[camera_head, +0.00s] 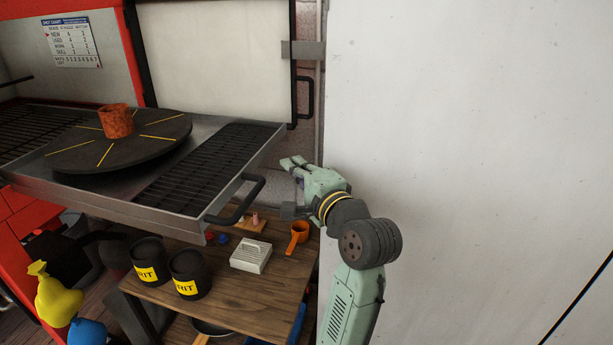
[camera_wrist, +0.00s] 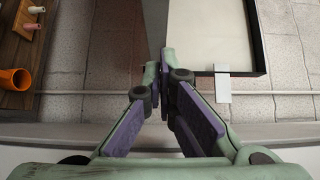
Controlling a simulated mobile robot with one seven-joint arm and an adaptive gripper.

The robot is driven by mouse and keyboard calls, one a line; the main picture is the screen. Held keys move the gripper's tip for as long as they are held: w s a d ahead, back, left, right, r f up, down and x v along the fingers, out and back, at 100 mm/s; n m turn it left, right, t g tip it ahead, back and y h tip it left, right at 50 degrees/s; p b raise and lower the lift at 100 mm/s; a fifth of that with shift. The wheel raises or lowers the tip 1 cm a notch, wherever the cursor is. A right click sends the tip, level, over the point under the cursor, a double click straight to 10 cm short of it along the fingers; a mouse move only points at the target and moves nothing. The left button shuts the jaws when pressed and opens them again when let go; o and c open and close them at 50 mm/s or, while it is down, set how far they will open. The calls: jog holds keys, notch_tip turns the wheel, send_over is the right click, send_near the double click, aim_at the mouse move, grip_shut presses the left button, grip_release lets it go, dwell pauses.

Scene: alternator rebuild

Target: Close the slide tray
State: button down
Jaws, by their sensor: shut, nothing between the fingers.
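The slide tray (camera_head: 182,222) is a grey metal tray that sticks out of the red cabinet in the head view. It carries dark grates and a round black turntable (camera_head: 75,153). A rusty orange cylinder (camera_head: 117,122) stands on the turntable. A black handle (camera_head: 238,203) is fixed to the tray's front right side. My gripper (camera_head: 291,163) is just right of the tray, beyond the handle and apart from it. The wrist view also shows my gripper (camera_wrist: 160,78), its fingers together and empty. The handle is not clear in the wrist view.
A wooden bench (camera_head: 240,306) below the tray holds black pots (camera_head: 189,274), a white block (camera_head: 251,258) and an orange cup (camera_head: 299,237). A white cabinet door (camera_head: 220,50) stands open behind the tray. A large pale wall (camera_head: 470,130) is close at right.

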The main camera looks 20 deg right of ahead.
jog(key=w+a+p, duration=0.1)
jog(key=w+a, duration=0.2)
jog(key=shift+w+a, duration=0.25)
jog(key=shift+w, duration=0.15)
